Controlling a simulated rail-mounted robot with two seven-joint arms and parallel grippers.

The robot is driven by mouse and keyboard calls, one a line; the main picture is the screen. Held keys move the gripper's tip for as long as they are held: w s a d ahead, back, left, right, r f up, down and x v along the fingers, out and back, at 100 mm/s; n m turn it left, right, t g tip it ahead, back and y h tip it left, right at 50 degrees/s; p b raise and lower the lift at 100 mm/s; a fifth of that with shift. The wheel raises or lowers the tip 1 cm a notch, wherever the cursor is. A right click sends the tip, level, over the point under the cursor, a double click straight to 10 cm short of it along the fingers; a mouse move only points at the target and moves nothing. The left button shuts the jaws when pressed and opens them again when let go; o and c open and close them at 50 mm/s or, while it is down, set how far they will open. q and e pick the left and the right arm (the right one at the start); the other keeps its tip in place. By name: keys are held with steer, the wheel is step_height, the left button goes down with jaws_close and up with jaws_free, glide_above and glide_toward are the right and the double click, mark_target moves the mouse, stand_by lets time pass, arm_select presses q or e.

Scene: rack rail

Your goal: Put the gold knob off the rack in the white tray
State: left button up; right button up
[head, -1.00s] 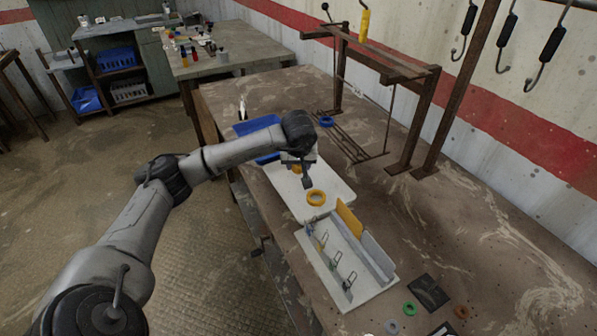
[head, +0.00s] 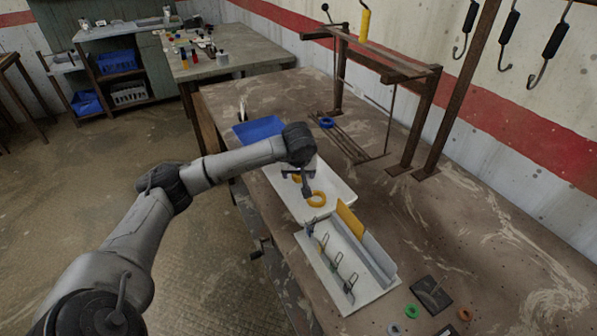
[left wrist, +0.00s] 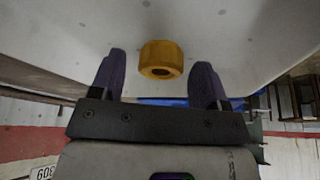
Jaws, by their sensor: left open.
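The gold knob (left wrist: 161,58) is a short cylinder with a dark hole in its end. In the left wrist view it is between the tips of my left gripper (left wrist: 159,63), with gaps at both sides, against the white tray's floor (left wrist: 235,40). In the head view my left gripper (head: 301,177) is open over the white tray (head: 341,187). Only a bit of the knob (head: 296,179) shows beside the fingers there; whether it rests on the floor is hard to tell. My right gripper is out of view.
A white-based rack (head: 366,294) with hooks and a yellow panel (head: 350,219) stands in front. A blue bin (head: 257,129) is behind. Small rings and a dark pad (head: 431,294) lie at the front right.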

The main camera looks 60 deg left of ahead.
arm_select(q)
steer(key=shift+r, duration=0.1)
steer(key=p+v, duration=0.3)
steer(key=v, duration=0.9)
steer(key=shift+p, duration=0.35)
steer(key=shift+d, duration=0.1)
